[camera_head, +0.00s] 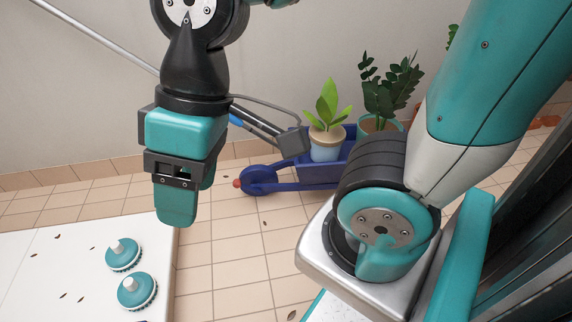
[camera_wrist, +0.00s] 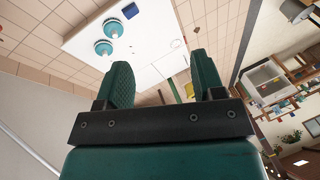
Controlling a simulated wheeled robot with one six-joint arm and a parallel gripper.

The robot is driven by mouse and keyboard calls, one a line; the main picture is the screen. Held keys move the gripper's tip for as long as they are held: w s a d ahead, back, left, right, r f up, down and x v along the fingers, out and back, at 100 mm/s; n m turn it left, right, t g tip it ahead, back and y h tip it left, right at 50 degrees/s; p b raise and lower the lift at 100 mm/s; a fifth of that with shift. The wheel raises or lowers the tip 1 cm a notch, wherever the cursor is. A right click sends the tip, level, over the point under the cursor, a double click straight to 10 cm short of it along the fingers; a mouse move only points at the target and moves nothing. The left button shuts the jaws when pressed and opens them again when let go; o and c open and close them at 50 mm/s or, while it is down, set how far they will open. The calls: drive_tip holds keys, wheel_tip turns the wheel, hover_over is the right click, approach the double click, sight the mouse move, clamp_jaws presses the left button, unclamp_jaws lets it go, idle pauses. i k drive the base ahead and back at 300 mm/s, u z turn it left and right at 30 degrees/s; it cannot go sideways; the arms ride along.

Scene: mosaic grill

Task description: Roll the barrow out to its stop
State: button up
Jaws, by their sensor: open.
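The blue barrow (camera_head: 303,173) stands on the tiled floor against the back wall, with its wheel at its left end. It carries a leafy plant in a pale pot (camera_head: 326,146) and a darker plant in a teal pot (camera_head: 384,95). My arm hides its right part. My gripper (camera_head: 178,222) hangs in the air left of the barrow, fingers pointing down, apart from it. In the wrist view its two fingers (camera_wrist: 165,75) stand apart with nothing between them. The barrow does not show clearly in the wrist view.
A white surface (camera_head: 60,255) at lower left bears two teal-and-white knob-like brushes (camera_head: 137,290) and scattered leaves. A grey pole (camera_head: 95,34) slants along the wall. Tiled floor (camera_head: 235,240) between the white surface and the barrow is clear except for small leaves.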

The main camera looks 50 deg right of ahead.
sight(312, 176)
drive_tip(key=u, duration=1.45)
drive_tip(key=i, duration=0.1)
drive_tip(key=z, duration=3.3)
